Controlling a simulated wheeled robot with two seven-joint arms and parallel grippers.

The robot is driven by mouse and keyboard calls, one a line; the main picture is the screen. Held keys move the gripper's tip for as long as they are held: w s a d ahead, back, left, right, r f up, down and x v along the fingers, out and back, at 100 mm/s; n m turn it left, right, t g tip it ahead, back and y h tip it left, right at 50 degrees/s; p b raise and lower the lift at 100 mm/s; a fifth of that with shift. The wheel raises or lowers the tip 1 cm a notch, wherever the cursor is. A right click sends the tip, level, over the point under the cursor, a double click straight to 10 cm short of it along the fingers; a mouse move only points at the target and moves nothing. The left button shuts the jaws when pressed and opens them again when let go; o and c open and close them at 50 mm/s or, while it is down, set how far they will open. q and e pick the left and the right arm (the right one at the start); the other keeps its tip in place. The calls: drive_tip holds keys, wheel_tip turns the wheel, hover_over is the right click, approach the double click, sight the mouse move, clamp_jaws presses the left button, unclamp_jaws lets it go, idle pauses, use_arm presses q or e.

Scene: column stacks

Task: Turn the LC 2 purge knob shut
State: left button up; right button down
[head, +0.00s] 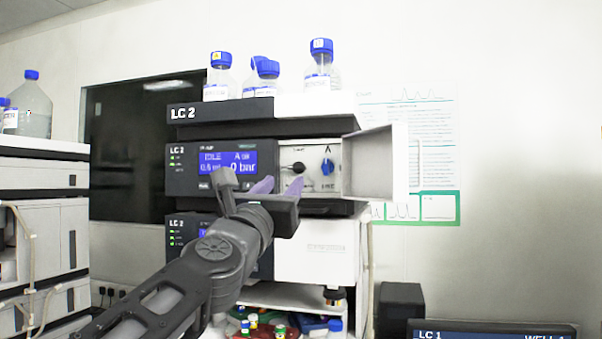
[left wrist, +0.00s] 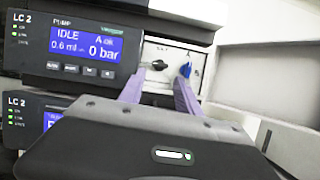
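The LC 2 pump module (head: 216,184) faces me, its display reading IDLE and 0 bar. Its recessed panel holds a black knob (head: 298,168), lying roughly crosswise, and a blue knob (head: 327,166), standing roughly upright. The labels are too small to tell which is the purge knob. In the left wrist view the black knob (left wrist: 160,65) shows between and beyond the fingers, and the blue knob (left wrist: 185,70) is by the right finger's tip. My left gripper (head: 276,187) is open and empty, its purple fingers pointing at the panel, apparently short of the knobs. My right gripper is out of view.
A white door (head: 374,166) stands open right of the panel. Blue-capped bottles (head: 320,68) stand on top of the stack. Another instrument stack (head: 40,200) is at left. A screen marked LC 1 (head: 490,331) is at lower right.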

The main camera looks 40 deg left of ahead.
sight(296, 168)
use_arm(q)
drive_tip(key=p+x, duration=0.3)
drive_tip(key=x, duration=0.4)
drive_tip(key=shift+w+a+r, duration=0.1)
drive_tip(key=shift+w+r, duration=0.1)
drive_tip(key=shift+w, duration=0.1)
drive_tip(key=shift+c, duration=0.2)
clamp_jaws()
idle(0.3)
